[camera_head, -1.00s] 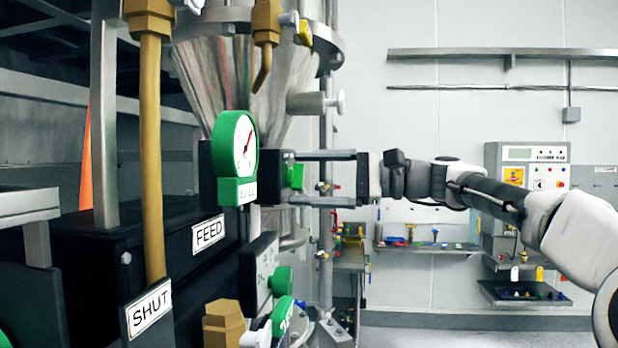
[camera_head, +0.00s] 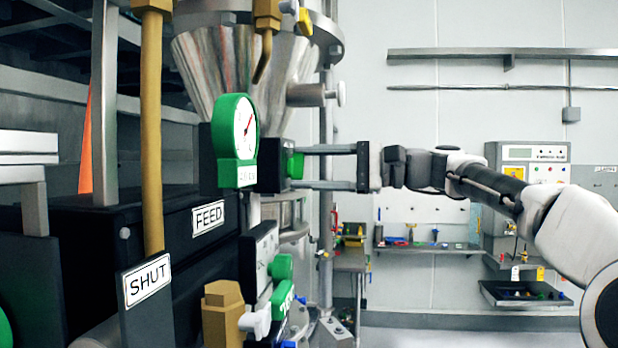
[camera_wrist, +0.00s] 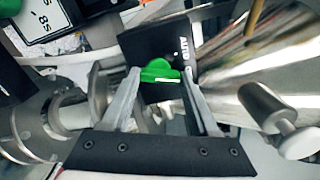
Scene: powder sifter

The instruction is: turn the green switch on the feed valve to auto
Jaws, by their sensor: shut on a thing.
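The green switch (camera_head: 295,165) sits on the right face of the black valve box (camera_head: 272,165), behind the green-rimmed gauge. My gripper (camera_head: 302,168) reaches it from the right, one finger above and one below. In the wrist view the switch (camera_wrist: 160,71) lies between the two grey fingertips, and the gripper (camera_wrist: 162,82) is shut on it. A white mark shows on the switch's lower edge. The word AUTO (camera_wrist: 183,47) is printed on the black box face beyond it. The fingers hide part of the face, and other printed positions cannot be read.
The green gauge (camera_head: 237,140) stands just left of the valve box. A steel hopper (camera_head: 225,65) rises above, with a side stub (camera_head: 312,94) over my gripper. A FEED label (camera_head: 208,218) and a SHUT plate (camera_head: 147,282) are at the lower left. The wall side is open.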

